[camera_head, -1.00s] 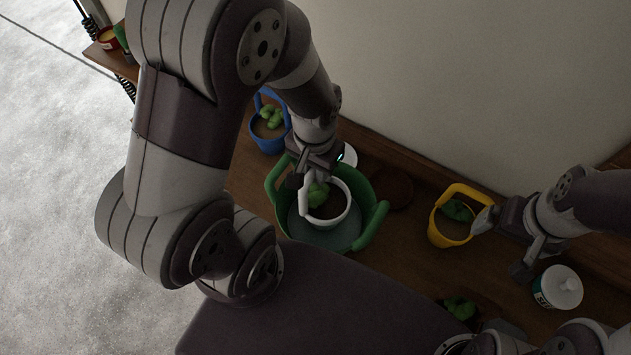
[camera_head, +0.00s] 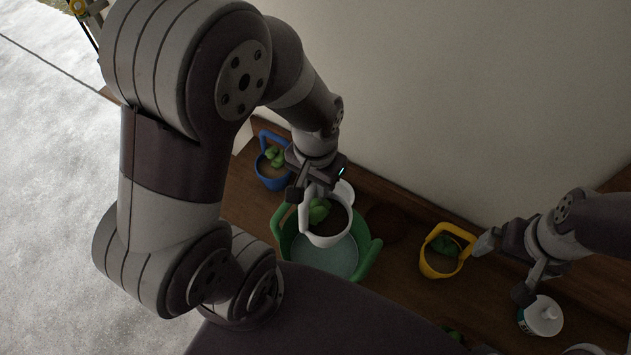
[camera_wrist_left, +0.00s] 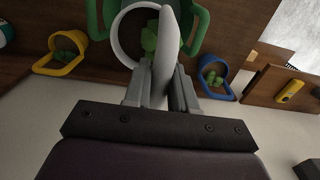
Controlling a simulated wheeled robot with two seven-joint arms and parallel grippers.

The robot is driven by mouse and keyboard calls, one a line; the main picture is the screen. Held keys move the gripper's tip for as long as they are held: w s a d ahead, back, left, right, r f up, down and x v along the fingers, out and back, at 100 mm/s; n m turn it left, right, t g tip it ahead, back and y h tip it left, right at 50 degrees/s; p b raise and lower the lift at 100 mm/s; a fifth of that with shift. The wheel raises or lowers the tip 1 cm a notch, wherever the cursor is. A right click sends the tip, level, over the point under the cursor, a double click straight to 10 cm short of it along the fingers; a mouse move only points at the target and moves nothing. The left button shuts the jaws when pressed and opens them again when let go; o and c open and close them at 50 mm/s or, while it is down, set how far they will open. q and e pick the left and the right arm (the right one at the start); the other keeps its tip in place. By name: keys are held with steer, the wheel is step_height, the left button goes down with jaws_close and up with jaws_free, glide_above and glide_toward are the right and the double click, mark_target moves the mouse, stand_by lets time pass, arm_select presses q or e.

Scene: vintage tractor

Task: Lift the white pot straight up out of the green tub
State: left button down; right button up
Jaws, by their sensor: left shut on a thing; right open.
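The white pot (camera_head: 329,239) holds soil and a green plant. My left gripper (camera_head: 306,190) is shut on the pot's upright white handle. In the left wrist view the handle (camera_wrist_left: 166,45) stands between the fingers of my left gripper (camera_wrist_left: 163,88). The green tub (camera_head: 366,262) is below the pot, with its pale inside floor showing at the front. The pot looks raised over the tub's back part; its exact height above the floor is hard to tell. My right gripper (camera_head: 503,270) is open and empty, between the yellow pot and a white-lidded container.
A blue pot (camera_head: 268,174) with a plant stands behind the tub at the left. A yellow pot (camera_head: 436,268) stands to its right. A white-lidded container (camera_head: 541,316) is below my right gripper. A wall rises behind the wooden shelf (camera_head: 385,285).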

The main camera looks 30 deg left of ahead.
arm_select(q)
step_height(320, 180, up, 3)
steer(key=shift+f+p, duration=0.2)
steer(key=shift+p, duration=0.7)
steer(key=shift+w+r, duration=0.1)
steer(key=shift+r, duration=1.05)
